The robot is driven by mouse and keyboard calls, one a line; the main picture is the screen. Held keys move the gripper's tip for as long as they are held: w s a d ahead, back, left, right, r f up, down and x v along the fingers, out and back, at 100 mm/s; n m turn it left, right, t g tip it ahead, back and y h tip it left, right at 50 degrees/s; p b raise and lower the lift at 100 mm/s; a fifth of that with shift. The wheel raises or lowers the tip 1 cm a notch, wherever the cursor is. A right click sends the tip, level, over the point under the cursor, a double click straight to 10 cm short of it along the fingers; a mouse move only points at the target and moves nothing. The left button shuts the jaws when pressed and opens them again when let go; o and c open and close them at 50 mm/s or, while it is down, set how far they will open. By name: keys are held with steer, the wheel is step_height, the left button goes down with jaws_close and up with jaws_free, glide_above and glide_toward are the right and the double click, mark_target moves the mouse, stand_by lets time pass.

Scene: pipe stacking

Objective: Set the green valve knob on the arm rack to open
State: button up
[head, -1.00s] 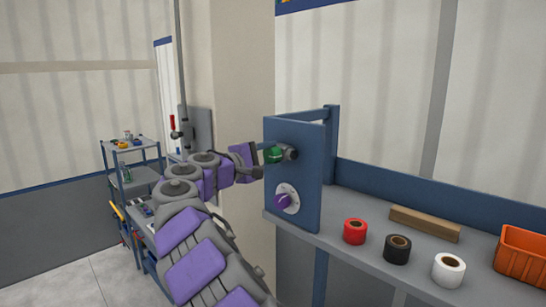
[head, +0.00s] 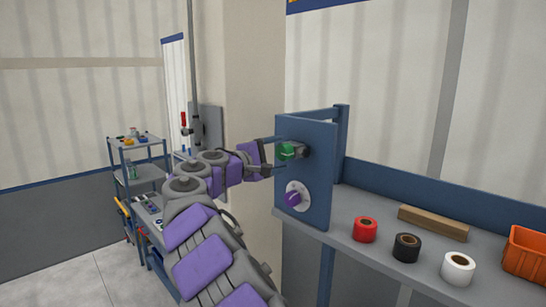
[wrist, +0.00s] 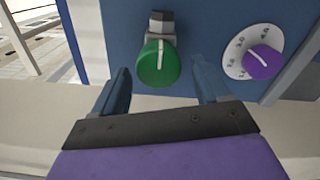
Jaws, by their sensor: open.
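The green valve knob (head: 287,151) sits on the upper part of the blue panel (head: 318,180) at the end of the bench. In the wrist view the green knob (wrist: 158,63) is round, with a pale line across its face that runs nearly upright. A grey fitting (wrist: 161,24) is just above it. My gripper (head: 280,154) is open at the knob. In the wrist view its two fingers (wrist: 160,88) stand apart to the lower left and lower right of the knob. I see no contact with it there.
A purple dial (head: 295,196) on a white numbered plate is lower on the same panel. The bench (head: 355,205) holds red (head: 365,229), black (head: 406,247) and white (head: 458,268) rolls, a wooden block (head: 433,222) and an orange bin (head: 525,254). A shelf cart (head: 135,160) stands at left.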

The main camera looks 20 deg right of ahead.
steer(key=shift+s+a, duration=0.25)
steer(key=shift+a, duration=0.1)
steer(key=b+v, duration=0.3)
steer(key=v, duration=1.3)
steer(key=shift+w, duration=0.3)
steer(key=shift+a+f, duration=0.1)
steer(key=shift+f, duration=0.1)
steer(key=shift+a, duration=0.1)
